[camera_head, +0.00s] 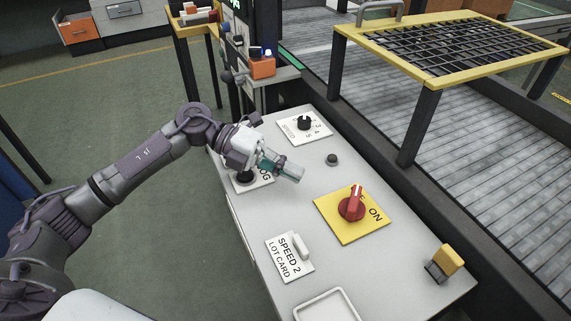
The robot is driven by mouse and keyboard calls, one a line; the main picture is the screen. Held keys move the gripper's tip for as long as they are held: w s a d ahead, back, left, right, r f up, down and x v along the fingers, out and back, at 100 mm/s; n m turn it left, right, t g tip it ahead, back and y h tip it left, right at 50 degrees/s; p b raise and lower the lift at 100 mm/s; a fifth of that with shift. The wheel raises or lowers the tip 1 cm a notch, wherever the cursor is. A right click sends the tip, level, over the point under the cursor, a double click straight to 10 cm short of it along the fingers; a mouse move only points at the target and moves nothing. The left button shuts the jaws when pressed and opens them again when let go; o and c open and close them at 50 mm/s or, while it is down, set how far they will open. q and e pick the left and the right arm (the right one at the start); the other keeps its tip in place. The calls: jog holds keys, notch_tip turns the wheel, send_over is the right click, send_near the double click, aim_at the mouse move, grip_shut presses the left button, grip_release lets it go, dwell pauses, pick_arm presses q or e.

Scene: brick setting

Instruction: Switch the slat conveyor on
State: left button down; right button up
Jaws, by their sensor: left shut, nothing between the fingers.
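A red rotary switch (350,208) sits on a yellow plate (352,235) on the light grey panel top. Its handle points to the upper edge of the plate, over a partly covered label. The word ON is printed to its right. The slat conveyor (480,215) runs along the right side with grey slats; I cannot tell from one frame whether it moves. My left gripper (298,176) is shut and empty, above the panel, up and left of the red switch and apart from it. My right gripper is out of view.
A black speed knob (304,122) and a small black button (332,159) are behind. A plate ending in "OG" (262,182) is partly under my gripper. A lot card (288,262) reads SPEED 2. A yellow-black block (446,260) stands front right. A yellow-framed grid guard (450,50) spans the conveyor.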

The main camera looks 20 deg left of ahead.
aim_at(334, 198)
pick_arm(q)
jog(key=x, duration=0.6)
jog(key=r+x, duration=0.1)
jog(key=x, duration=0.2)
jog(key=shift+d, duration=0.4)
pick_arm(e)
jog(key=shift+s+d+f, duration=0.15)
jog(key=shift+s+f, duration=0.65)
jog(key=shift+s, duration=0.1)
pick_arm(q)
jog(key=shift+a, duration=0.1)
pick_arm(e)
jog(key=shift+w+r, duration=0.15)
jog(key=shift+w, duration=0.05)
